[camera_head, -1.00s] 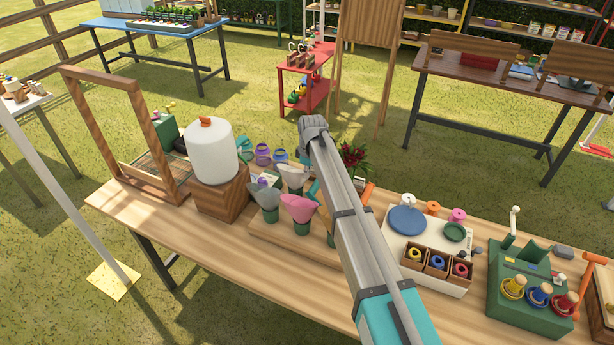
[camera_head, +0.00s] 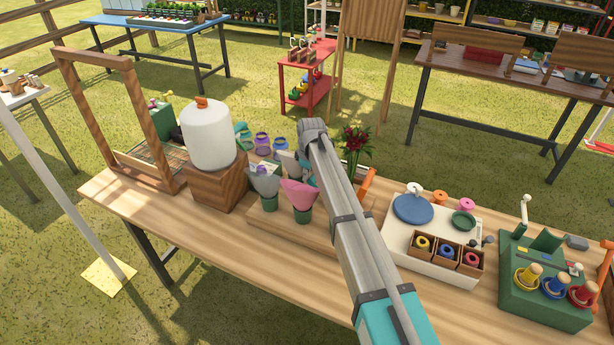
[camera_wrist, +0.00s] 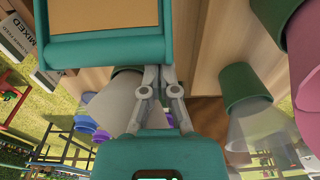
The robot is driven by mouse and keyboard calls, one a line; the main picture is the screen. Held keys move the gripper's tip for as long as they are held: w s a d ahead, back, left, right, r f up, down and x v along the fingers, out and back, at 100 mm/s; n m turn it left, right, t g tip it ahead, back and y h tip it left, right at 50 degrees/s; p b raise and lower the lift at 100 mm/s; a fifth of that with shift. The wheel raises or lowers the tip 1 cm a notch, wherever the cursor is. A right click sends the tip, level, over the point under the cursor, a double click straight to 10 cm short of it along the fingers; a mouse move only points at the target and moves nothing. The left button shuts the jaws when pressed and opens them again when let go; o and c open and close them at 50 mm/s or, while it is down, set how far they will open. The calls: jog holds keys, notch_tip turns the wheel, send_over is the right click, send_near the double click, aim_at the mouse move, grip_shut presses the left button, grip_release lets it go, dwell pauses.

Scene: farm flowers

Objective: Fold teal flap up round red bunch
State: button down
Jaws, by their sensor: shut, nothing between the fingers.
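The red bunch (camera_head: 357,139), dark red flowers with green leaves, stands behind my arm on the wooden table in the head view. Its lower part is partly hidden. In the wrist view a teal edged piece with a tan face (camera_wrist: 105,52), which looks like the teal flap, spans the upper left. My gripper (camera_wrist: 160,72) is shut and empty, its fingertips at or very near the lower edge of that piece; contact is unclear.
A grey cone (camera_head: 265,181) and a pink cone (camera_head: 299,194) stand in green holders left of my arm. A white jar (camera_head: 208,137) on a wooden block is farther left. A white tray (camera_head: 405,247) with spools and a green stand (camera_head: 530,298) are to the right.

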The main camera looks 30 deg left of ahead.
jog(key=shift+a+f+b, duration=0.1)
jog(key=shift+f+b, duration=0.45)
jog(key=shift+f, duration=0.25)
jog(key=shift+s+a+r, duration=0.1)
jog(key=shift+s, duration=0.15)
jog(key=shift+r, duration=0.1)
